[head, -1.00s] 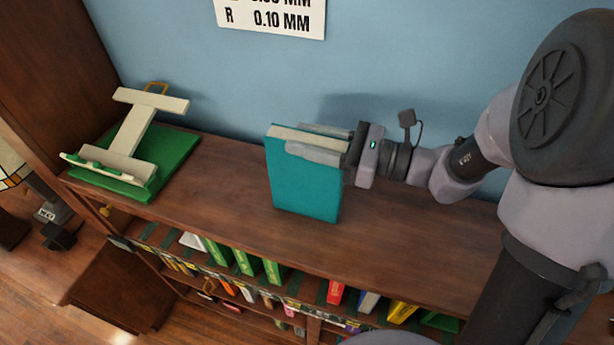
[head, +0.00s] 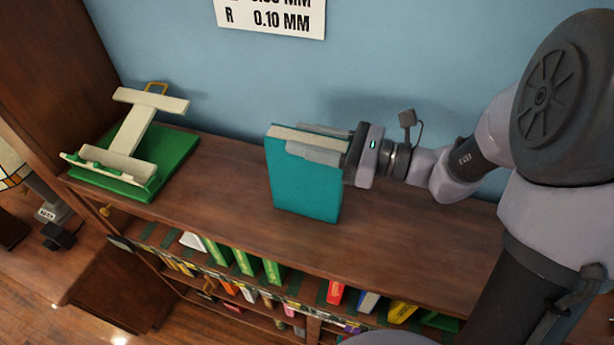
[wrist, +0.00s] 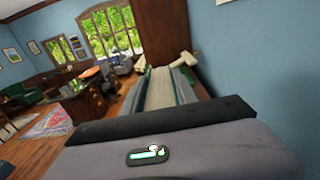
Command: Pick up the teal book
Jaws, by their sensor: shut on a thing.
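The teal book (head: 304,187) stands upright on the wooden bookcase top, its pages facing up in the head view. My gripper (head: 318,143) is shut on the upper part of the book, with one finger along the front cover and the other behind it. I cannot tell whether the book's lower edge touches the wood or is just above it. In the wrist view the book's top edge and pages (wrist: 172,88) show between the fingers, beyond the dark gripper body.
A cream stand on a green base (head: 178,179) sits at the left end of the bookcase top (head: 400,240). A blue wall with a sign (head: 271,17) is close behind. Coloured books fill the shelves below. The top between stand and book is clear.

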